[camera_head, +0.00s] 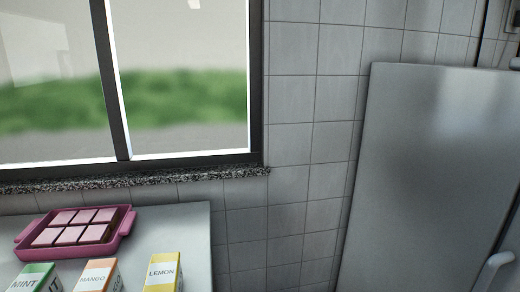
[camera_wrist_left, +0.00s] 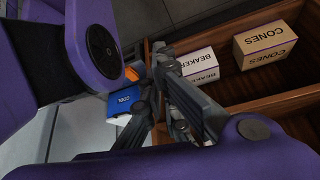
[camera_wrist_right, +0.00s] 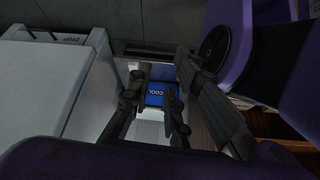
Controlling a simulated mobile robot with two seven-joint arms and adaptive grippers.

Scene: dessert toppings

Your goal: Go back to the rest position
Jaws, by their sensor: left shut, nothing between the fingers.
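Neither gripper shows in the head view. In the left wrist view my left gripper (camera_wrist_left: 158,82) is shut with nothing in it. Behind its fingers are a blue box marked COOL (camera_wrist_left: 124,101) and the wooden crate (camera_wrist_left: 245,106). In the right wrist view my right gripper (camera_wrist_right: 158,78) has its fingers apart, with nothing seen between them. The blue COOL box (camera_wrist_right: 155,94) shows through the gap, farther away. My purple arm links fill much of both wrist views.
The wooden crate holds a CONES box (camera_wrist_left: 265,45) and white BEAKER boxes (camera_wrist_left: 199,62). In the head view a pink tray (camera_head: 122,235) and MINT (camera_head: 35,277), MANGO (camera_head: 98,276) and LEMON (camera_head: 162,272) cartons stand on the counter. A grey cabinet (camera_head: 430,170) is at right.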

